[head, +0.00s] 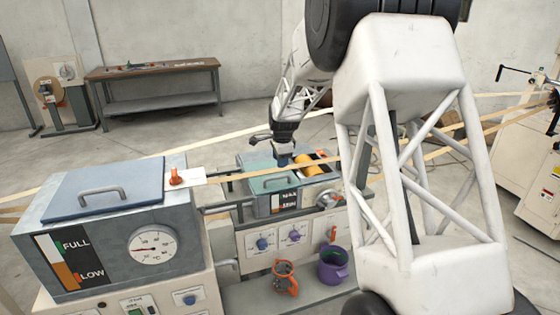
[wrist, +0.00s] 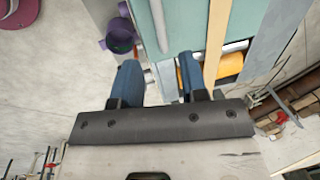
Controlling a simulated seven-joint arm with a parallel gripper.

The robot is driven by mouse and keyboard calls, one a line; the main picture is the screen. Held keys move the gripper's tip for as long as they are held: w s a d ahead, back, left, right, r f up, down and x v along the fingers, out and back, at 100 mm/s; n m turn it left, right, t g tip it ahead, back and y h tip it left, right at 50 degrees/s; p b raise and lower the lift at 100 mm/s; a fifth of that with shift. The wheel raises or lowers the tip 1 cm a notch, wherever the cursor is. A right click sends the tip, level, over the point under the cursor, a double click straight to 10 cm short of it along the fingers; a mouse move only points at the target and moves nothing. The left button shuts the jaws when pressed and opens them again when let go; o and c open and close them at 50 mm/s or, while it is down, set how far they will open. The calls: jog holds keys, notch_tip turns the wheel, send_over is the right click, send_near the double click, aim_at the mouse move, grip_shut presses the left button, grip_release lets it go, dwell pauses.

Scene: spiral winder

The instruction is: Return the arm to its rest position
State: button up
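My arm reaches down from the top of the head view. My gripper (head: 283,158) is above the smaller grey-blue tank (head: 276,206) with a teal top. In the wrist view its two blue fingers (wrist: 158,68) stand apart with nothing held between them, so it is open. The tank's teal surface and a pale bar (wrist: 217,40) show beyond the fingers. A yellow roller (head: 305,165) lies just right of the gripper, and it also shows in the wrist view (wrist: 229,66). I cannot tell how far the fingertips are above the tank.
Pale strips (head: 430,151) run across the machine close to my gripper. A large grey tank (head: 100,195) with a handled lid stands left. An orange jug (head: 285,279) and a purple pot (head: 333,267) stand on the low shelf. A workbench (head: 155,70) is behind.

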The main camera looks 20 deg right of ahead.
jog(key=s+a+r+n, duration=0.4)
jog(key=s+r, duration=0.3)
jog(key=s, duration=0.5)
jog(key=s+a+r+n, duration=0.4)
jog(key=s+a+r, duration=0.15)
jog(key=s, duration=0.55)
jog(key=s+a+n, duration=0.2)
jog(key=s+n, duration=0.3)
jog(key=s, duration=1)
jog(key=s+a+n, duration=0.2)
jog(key=s+n, duration=0.2)
jog(key=s, duration=1.2)
jog(key=shift+a+f+n, duration=0.25)
jog(key=shift+a+n, duration=0.05)
jog(key=shift+n, duration=0.1)
